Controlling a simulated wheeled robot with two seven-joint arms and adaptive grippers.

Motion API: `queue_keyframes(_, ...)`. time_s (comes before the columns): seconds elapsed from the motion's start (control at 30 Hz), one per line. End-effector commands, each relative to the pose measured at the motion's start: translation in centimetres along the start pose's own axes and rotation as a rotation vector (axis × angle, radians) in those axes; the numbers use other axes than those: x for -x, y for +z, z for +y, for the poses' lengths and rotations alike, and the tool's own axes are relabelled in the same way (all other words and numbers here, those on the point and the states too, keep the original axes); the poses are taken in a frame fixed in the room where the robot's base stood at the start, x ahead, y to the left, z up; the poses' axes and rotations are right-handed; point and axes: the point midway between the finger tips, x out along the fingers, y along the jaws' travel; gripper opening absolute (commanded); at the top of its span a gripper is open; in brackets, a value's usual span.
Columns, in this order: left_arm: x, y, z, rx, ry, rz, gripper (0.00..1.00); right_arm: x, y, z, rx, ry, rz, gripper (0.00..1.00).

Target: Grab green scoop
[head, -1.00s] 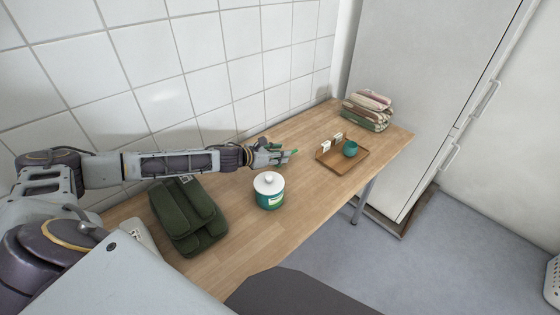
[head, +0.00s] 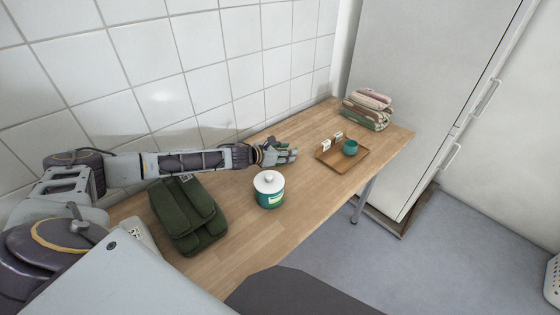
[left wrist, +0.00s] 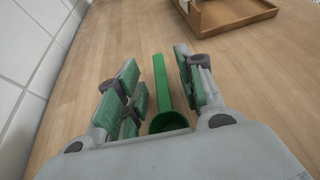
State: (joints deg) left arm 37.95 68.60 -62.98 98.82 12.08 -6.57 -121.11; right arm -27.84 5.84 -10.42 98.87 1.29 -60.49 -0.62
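The green scoop (left wrist: 161,95) lies on the wooden table in the left wrist view, its long handle pointing away and its round cup close to my palm. My left gripper (left wrist: 155,72) is open, with green-padded fingers on both sides of the scoop and a visible gap to each side. In the head view my left gripper (head: 288,153) is low over the table behind the teal canister, and it hides the scoop there. My right gripper is not in view.
A teal canister (head: 270,196) with a white lid stands in front of my left gripper. A wooden tray (head: 343,166) with a teal cup (head: 350,147) is to the right. A dark green bag (head: 187,222) and folded cloths (head: 367,112) also lie on the table (head: 237,254). A tiled wall is behind.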

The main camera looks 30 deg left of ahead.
Motion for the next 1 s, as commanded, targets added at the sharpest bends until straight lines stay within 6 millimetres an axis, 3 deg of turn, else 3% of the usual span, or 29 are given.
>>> queue_keyframes(0.2,-1.0,0.05,-0.02,-0.001,0.0,0.0,0.38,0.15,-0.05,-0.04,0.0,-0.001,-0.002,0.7)
queue_keyframes(0.67,-1.03,0.05,-0.02,-0.001,0.0,0.0,0.38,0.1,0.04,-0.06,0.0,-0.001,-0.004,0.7)
queue_keyframes(1.0,-1.03,0.05,-0.01,-0.001,0.0,0.0,0.0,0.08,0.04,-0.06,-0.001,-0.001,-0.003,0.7)
